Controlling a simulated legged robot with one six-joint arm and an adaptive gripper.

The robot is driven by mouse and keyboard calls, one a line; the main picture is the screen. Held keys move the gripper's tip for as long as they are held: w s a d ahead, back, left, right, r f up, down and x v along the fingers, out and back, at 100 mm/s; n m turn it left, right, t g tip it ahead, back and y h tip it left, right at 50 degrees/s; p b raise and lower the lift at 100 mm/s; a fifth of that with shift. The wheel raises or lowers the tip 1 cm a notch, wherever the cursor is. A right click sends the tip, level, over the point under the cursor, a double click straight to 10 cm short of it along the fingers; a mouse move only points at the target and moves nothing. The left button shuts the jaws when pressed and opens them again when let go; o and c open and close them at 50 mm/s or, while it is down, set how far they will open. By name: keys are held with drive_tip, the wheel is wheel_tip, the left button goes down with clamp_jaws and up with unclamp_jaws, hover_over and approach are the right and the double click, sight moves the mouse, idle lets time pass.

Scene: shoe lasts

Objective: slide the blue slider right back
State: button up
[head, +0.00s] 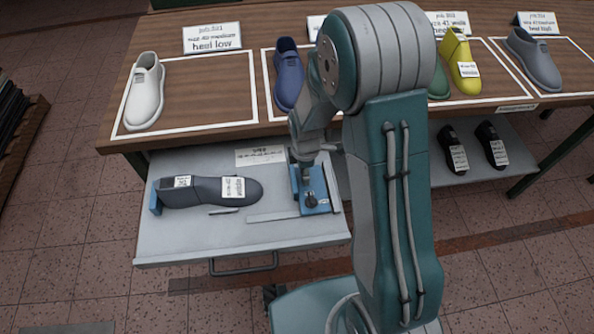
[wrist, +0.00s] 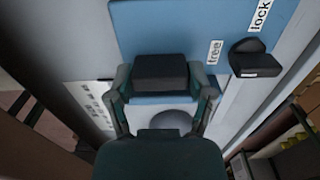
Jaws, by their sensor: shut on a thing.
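The blue slider (head: 322,190) stands at the right end of the grey drawer top, partly hidden behind my arm. My gripper (head: 306,170) is on it from above. In the wrist view, my gripper (wrist: 162,85) is shut on a black block on the blue slider (wrist: 150,28), with a finger on each side. A black knob (wrist: 255,58) sits beside the labels "free" and "lock"; its exact setting is unclear.
The pulled-out drawer (head: 190,245) carries a flat scale strip (head: 272,216) and a paper label (head: 260,155). The wooden table (head: 190,80) behind holds several coloured lasts in white-outlined areas. Two black lasts (head: 455,150) (head: 492,145) stand on the lower shelf.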

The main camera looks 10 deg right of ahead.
drive_tip(key=shift+s+d, duration=0.1)
drive_tip(key=o, duration=1.3)
drive_tip(key=shift+d, duration=0.25)
drive_tip(key=shift+a+r, duration=0.25)
drive_tip(key=shift+r, duration=0.15)
wheel_tip(320, 180, up, 11)
drive_tip(key=shift+d+r, duration=0.1)
drive_tip(key=shift+d, duration=0.05)
